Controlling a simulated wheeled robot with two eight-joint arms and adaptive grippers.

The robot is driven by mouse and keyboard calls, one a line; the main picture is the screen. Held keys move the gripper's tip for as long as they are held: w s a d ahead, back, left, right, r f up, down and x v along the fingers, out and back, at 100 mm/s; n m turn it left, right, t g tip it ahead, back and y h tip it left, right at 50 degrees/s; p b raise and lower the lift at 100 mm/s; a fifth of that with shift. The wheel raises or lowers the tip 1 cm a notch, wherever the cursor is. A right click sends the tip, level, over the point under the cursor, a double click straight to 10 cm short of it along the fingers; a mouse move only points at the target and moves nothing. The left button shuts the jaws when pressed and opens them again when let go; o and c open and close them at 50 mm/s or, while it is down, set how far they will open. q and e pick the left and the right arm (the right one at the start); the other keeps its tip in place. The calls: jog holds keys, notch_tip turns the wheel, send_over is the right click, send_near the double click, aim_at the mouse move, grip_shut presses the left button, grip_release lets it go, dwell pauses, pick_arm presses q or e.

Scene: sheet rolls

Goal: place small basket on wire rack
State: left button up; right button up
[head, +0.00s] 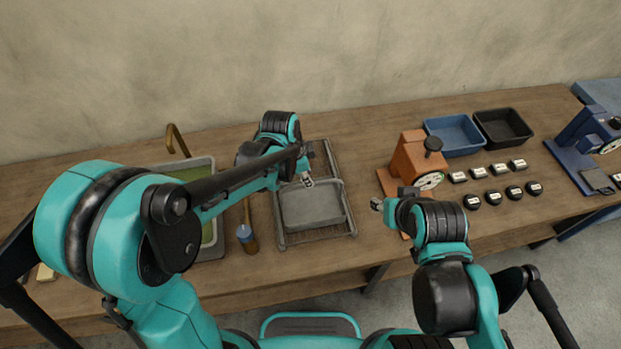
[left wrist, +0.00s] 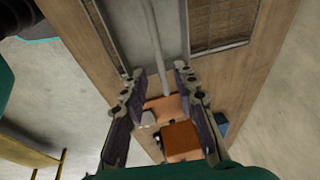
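The small grey basket (head: 312,207) sits on the wire rack (head: 284,238), over its front and middle part. In the left wrist view, the basket's grey surface (left wrist: 172,40) lies at the top, with rack mesh (left wrist: 215,22) beside it. My left gripper (head: 306,181) is above the basket's back edge. In the left wrist view its two fingers (left wrist: 160,88) are spread, with a pale bar showing between them; I cannot tell whether they touch it. My right gripper (head: 378,204) is to the right of the rack, apart from it; its finger opening is too small to tell.
A sink (head: 209,232) with a brass tap (head: 177,140) and a blue-and-brown brush (head: 247,238) are left of the rack. An orange machine (head: 408,155), several small black-and-white pieces, a blue bin (head: 453,149) and a black bin (head: 502,141) are to the right.

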pick_arm(q)
jog(key=s+a+r+n+t, duration=0.2)
jog(key=s+a+r+n, duration=0.5)
jog(key=a+r, duration=0.35)
jog(key=s+a+n+t+y, duration=0.2)
jog(key=s+a+n+t, duration=0.1)
jog(key=s+a+n, duration=0.3)
jog(key=s+n, duration=0.2)
jog(key=shift+a+r+n+p, duration=0.25)
jog(key=shift+r+n+p, duration=0.1)
jog(key=shift+n+p, duration=0.05)
